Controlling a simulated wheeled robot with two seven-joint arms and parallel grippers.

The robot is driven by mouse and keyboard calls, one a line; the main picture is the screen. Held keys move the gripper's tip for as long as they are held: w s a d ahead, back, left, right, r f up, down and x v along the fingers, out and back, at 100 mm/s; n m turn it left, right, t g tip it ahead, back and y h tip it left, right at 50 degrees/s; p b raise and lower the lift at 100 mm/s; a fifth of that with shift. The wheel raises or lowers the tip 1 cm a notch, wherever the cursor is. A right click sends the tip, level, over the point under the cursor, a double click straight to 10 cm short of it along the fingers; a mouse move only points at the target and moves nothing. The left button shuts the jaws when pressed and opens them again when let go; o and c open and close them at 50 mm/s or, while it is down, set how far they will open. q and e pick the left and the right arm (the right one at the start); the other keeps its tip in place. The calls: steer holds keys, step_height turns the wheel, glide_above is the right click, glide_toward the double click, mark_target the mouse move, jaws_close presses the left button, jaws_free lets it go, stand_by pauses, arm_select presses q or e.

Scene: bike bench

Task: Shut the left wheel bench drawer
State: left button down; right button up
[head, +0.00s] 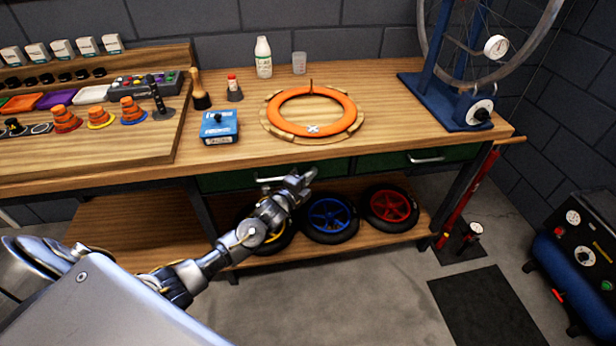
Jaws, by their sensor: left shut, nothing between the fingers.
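The left wheel bench drawer has a dark green front (228,181) under the wooden bench top, with a pale bar handle (268,179). The front lies close under the bench edge; I cannot tell whether it is fully flush. My left gripper (303,178) is shut and empty. It is in front of the drawer, just right of the handle, and covers part of the front; whether it touches is unclear. My right gripper is not in view.
A second green drawer (447,155) sits to the right. Wheels with blue (330,214) and red (390,206) centres lie on the lower shelf (128,235). An orange ring (350,108) lies on the bench. A blue compressor (583,262) stands at right.

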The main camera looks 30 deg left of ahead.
arm_select(q)
steer(key=shift+w+a, duration=0.2)
steer(key=shift+a, duration=0.25)
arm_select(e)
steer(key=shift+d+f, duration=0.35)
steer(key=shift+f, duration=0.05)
arm_select(q)
steer(key=s+d+p, duration=0.1)
steer(key=s, duration=1.2)
steer(key=shift+s+d+f+p, duration=0.15)
steer(key=shift+s+d+p, duration=0.15)
steer(key=shift+p, duration=0.05)
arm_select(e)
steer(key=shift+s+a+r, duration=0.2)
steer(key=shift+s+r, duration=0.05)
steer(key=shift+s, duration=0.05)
